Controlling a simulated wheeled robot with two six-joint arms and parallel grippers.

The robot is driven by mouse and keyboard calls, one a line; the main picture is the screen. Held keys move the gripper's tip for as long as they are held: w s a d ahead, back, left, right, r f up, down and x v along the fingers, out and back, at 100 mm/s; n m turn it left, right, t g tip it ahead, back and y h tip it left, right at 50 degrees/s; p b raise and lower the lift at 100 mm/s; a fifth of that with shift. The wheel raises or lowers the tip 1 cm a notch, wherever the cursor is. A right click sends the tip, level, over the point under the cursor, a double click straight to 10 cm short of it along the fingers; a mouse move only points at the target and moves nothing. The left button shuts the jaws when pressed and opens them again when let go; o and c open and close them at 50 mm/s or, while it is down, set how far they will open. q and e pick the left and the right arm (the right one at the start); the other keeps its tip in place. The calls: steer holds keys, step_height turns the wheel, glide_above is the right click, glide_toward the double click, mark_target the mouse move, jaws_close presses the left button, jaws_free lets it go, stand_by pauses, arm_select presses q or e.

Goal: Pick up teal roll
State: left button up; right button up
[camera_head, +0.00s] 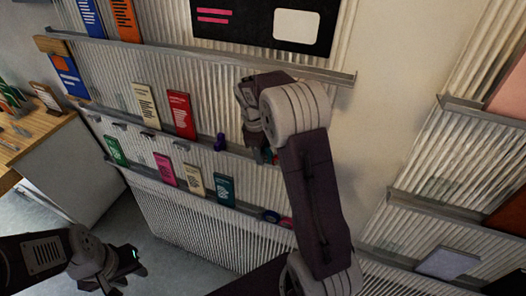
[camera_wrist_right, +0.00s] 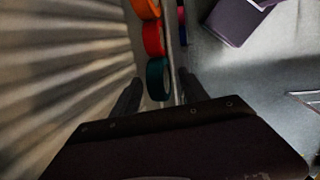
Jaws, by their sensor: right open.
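The teal roll (camera_wrist_right: 158,79) stands on edge on a narrow shelf in the right wrist view, at the near end of a row of rolls. My right gripper (camera_wrist_right: 159,91) is open, with one dark finger on each side of the teal roll; I cannot tell whether either touches it. In the head view my right gripper (camera_head: 256,138) is at the middle shelf, and a bit of teal (camera_head: 262,156) shows just below it, mostly hidden by my arm. My left gripper (camera_head: 128,268) is low at the left, away from the shelves; its jaws are unclear.
A red-orange roll (camera_wrist_right: 153,39) and an orange roll (camera_wrist_right: 146,8) stand right behind the teal one. A purple item (camera_head: 220,142) stands left of my right gripper on the shelf (camera_head: 155,133). Booklets line the ribbed wall; blue and pink rolls (camera_head: 270,215) sit lower.

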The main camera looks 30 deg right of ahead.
steer(key=shift+d+f, duration=0.1)
steer(key=shift+f, duration=0.4)
steer(key=shift+r, duration=0.1)
jaws_close()
steer(key=shift+r, duration=0.15)
